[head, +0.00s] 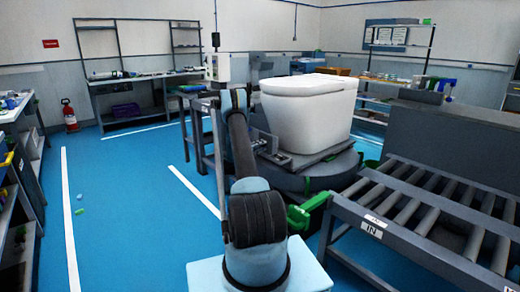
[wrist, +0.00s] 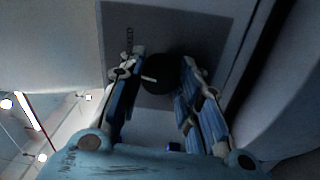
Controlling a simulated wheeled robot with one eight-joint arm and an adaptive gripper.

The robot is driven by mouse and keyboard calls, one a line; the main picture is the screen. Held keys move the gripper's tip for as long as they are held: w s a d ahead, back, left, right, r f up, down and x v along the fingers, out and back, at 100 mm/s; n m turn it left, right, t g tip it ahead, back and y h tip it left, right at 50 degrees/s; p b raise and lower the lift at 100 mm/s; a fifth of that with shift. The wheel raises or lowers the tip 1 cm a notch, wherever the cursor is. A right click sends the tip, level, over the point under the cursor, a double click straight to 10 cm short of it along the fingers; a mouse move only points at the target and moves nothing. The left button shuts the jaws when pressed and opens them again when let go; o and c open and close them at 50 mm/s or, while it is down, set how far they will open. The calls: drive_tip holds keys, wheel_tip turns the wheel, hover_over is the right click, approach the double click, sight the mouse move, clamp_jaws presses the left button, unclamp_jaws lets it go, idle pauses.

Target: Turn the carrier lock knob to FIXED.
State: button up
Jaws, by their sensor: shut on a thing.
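The carrier lock knob (wrist: 161,74) is round and black, on a dark grey plate in the wrist view. Its white pointer line points left and slightly up in that picture. My gripper (wrist: 156,68) has one finger on each side of the knob and is shut on it. Small dark markings (wrist: 129,40) stand on the plate above the left finger, too small to read. In the head view, the white toilet (head: 308,105) sits on the dark round carrier (head: 330,180). My arm stands in front, and my gripper and the knob cannot be made out there.
A roller conveyor (head: 400,235) marked IN stands at the right, with a green part (head: 307,208) at its near left corner. A workbench (head: 130,90) and a red extinguisher (head: 69,115) are at the back left. The blue floor at the left is mostly clear.

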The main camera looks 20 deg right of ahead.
drive_tip(key=m, duration=0.5)
drive_tip(key=shift+d+f+m+g, duration=0.2)
drive_tip(key=shift+m+g, duration=0.1)
drive_tip(key=shift+m, duration=0.1)
drive_tip(key=shift+a, duration=0.1)
drive_tip(key=o, duration=1)
drive_tip(key=shift+f, duration=0.1)
drive_tip(key=shift+o, duration=0.2)
drive_tip(key=v, duration=1.2)
